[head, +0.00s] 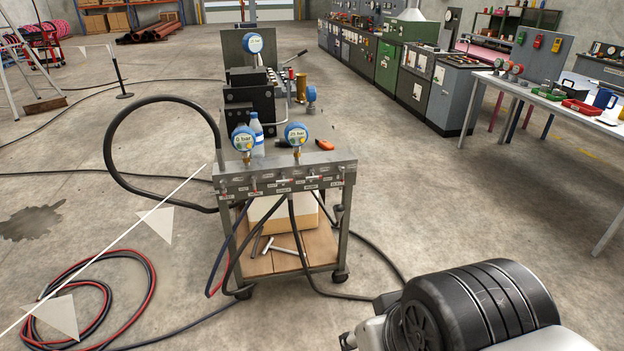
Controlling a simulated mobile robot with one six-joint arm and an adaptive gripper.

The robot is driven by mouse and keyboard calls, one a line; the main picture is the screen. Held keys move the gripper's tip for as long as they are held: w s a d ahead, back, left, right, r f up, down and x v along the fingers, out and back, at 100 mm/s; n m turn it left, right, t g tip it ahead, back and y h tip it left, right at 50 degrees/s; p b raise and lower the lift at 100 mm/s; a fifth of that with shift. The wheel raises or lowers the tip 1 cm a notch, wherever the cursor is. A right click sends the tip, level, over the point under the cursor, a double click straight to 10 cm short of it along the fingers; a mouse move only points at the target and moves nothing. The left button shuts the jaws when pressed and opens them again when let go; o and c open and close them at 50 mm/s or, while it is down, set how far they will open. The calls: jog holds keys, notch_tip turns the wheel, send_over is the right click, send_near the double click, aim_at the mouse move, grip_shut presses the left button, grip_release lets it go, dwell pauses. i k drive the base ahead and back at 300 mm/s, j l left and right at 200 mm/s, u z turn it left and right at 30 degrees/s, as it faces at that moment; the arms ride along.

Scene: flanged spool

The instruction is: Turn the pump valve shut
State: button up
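The valve panel (232,188) is a grey metal strip along the front of a wheeled test cart. It carries several small valve handles (284,182) with white labels below them. The labels are too small to read, so I cannot tell which handle is the pump valve or how it is set. A blue gauge (243,138) reading about 0 bar stands above the panel's left part. A second blue gauge (296,133), with a number that seems to be 25 bar, stands to its right. My gripper is not in view; a dark part of my arm fills the lower right.
Black hoses (112,150) loop left and trail on the floor. Coiled red and black hoses (75,290) lie lower left. A white table (520,95) stands right, with clear floor between.

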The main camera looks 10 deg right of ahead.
aim_at(313, 177)
jog(key=i+l, duration=1)
jog(key=i+l+u, duration=0.15)
jog(key=i+l, duration=0.9)
jog(key=l, duration=0.1)
